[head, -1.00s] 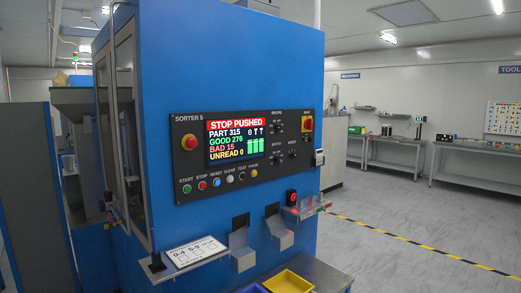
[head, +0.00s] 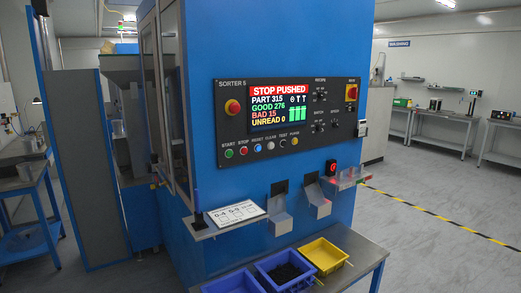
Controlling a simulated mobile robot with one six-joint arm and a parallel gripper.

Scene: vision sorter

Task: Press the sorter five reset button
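The blue sorter five cabinet (head: 300,42) stands at the centre of the head view. Its black control panel (head: 232,117), labelled SORTER 5, carries a screen (head: 279,105) reading STOP PUSHED. Below the screen is a row of small buttons. The blue reset button (head: 257,147) sits between the red stop button (head: 243,151) and the white clear button (head: 271,145). The green start button (head: 229,154) is at the left end. A large red mushroom button (head: 233,107) on yellow is left of the screen. My gripper is not in view.
Blue (head: 259,269) and yellow (head: 324,243) bins stand on a table (head: 362,246) below the chutes. A shelf with a white card (head: 238,213) juts out under the panel. Open floor (head: 440,245) lies to the right, crossed by a yellow-black line.

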